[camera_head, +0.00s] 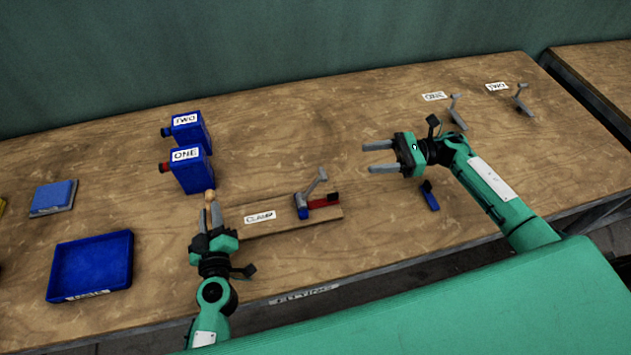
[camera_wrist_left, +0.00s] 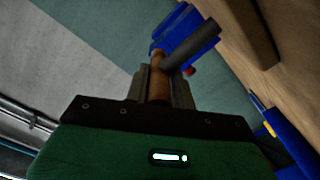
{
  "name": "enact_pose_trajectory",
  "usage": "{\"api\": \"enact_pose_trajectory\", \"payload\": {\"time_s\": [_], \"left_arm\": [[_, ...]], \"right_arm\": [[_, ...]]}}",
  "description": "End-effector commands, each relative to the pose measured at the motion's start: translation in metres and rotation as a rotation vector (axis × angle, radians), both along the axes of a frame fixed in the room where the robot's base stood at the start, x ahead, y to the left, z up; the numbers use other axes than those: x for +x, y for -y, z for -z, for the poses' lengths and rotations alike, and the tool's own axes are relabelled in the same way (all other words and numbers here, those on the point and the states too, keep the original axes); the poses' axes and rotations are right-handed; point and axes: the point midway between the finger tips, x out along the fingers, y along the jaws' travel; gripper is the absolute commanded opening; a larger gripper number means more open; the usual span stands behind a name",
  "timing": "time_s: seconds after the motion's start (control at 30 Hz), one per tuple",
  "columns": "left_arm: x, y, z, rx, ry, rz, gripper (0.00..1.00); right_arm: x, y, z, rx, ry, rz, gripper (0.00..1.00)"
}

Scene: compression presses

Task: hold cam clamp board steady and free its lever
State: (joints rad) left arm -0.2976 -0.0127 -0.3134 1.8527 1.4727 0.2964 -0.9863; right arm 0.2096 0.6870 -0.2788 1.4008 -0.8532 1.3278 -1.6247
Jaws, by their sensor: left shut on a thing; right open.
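The cam clamp board (camera_head: 275,224) is a wooden strip labelled CLAMP on the table. On it stands a clamp with a blue base (camera_head: 302,211), a grey lever (camera_head: 315,184) slanting up to the right, and a red part beside it. My left gripper (camera_head: 212,216) is at the board's left end, shut on an upright wooden peg (camera_head: 210,196). The left wrist view shows the peg (camera_wrist_left: 158,86) between the fingers. The fingers hide the peg's foot. My right gripper (camera_head: 380,157) is open and empty, right of and apart from the lever, its fingers pointing left.
Two blue boxes, ONE (camera_head: 190,170) and TWO (camera_head: 188,130), stand behind the left gripper. A blue tray (camera_head: 92,266) and a blue block (camera_head: 54,196) are at left. A small blue piece (camera_head: 429,196) lies below the right gripper. Grey levers (camera_head: 456,112) stand at back right.

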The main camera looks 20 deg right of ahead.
Motion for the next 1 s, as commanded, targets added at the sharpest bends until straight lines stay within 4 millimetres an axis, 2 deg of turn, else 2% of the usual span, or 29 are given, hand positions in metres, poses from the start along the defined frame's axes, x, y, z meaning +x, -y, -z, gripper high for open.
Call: {"api": "enact_pose_trajectory", "payload": {"time_s": [0.1, 0.23, 0.47, 1.0], "left_arm": [[0.0, 0.0, 0.0, -0.003, -0.001, -0.001, 0.0], [0.0, 0.0, 0.0, -0.003, -0.001, -0.001, 0.0], [0.0, 0.0, 0.0, -0.003, -0.001, -0.001, 0.0], [0.0, 0.0, 0.0, -0.003, -0.001, -0.001, 0.0]], "right_arm": [[-0.012, -0.017, -0.006, 0.014, 0.033, -0.094, 0.55], [-0.018, -0.025, -0.008, 0.021, 0.045, -0.135, 0.55], [-0.019, -0.048, -0.008, 0.022, 0.047, -0.139, 0.55], [-0.018, -0.125, -0.008, 0.021, 0.046, -0.136, 0.55]]}}
